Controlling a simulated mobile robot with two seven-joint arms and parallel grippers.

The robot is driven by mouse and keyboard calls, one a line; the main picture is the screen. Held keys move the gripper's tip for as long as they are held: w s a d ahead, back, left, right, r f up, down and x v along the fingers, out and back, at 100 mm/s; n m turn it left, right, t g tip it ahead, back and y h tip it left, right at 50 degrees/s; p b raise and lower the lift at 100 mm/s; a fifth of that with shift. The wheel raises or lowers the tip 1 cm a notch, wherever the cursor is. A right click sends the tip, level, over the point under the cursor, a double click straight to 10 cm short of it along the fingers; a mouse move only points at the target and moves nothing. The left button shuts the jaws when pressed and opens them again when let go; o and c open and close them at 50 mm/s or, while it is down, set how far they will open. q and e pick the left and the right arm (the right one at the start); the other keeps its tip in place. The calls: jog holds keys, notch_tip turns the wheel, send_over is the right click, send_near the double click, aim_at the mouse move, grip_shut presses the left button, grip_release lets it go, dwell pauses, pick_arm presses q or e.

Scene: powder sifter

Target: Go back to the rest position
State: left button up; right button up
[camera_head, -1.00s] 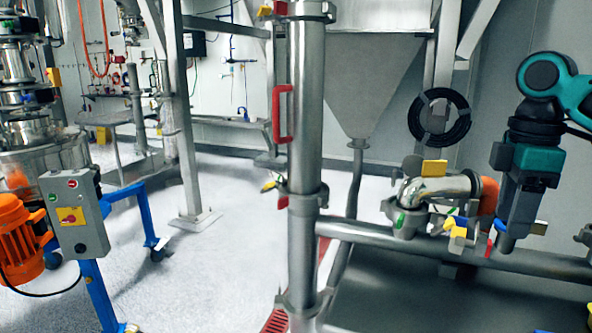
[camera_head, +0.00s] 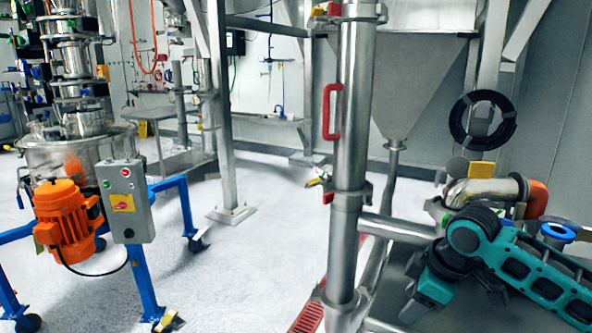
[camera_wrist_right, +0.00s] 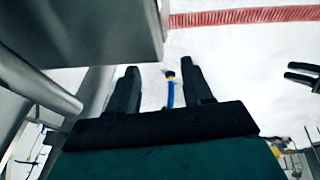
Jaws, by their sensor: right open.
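My right arm (camera_head: 505,260) comes in from the right edge, bent low in front of the pipework. My right gripper (camera_head: 415,302) hangs at its lower left end, right of the upright steel pipe (camera_head: 350,150); its fingers are hard to make out there. In the right wrist view my right gripper (camera_wrist_right: 162,85) shows two dark fingers spread apart. Nothing is between them; pale floor and a small blue part show beyond. My left arm does not show in the head view. A dark two-pronged shape at the right edge of the wrist view is unclear.
A horizontal steel pipe (camera_head: 395,229) and an elbow (camera_head: 485,187) lie close behind my right arm. The sifter with its orange motor (camera_head: 68,220) and grey control box (camera_head: 126,200) stands left on a blue wheeled frame. Open floor (camera_head: 235,265) lies between.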

jog(key=s+a+f+m+t+y, duration=0.2)
jog(key=s+a+f, duration=0.1)
jog(key=a+f, duration=0.3)
jog(key=s+a+f+m+t+y, duration=0.1)
jog(key=s+a+f+m+t, duration=0.15)
jog(key=a+f, duration=0.4)
jog(key=s+d+f+m+t+h, duration=0.1)
jog(key=s+d+f+m, duration=0.1)
jog(key=s+d+f, duration=0.2)
jog(key=s+d+f+m+t+h, duration=0.2)
jog(key=s+d+f+m, duration=0.1)
jog(key=s, duration=0.8)
jog(key=shift+d+f, duration=0.45)
jog(key=shift+f, duration=0.35)
jog(key=shift+c, duration=0.7)
jog(key=shift+s+d+m, duration=0.1)
jog(key=shift+d+m, duration=0.05)
jog(key=shift+m, duration=0.1)
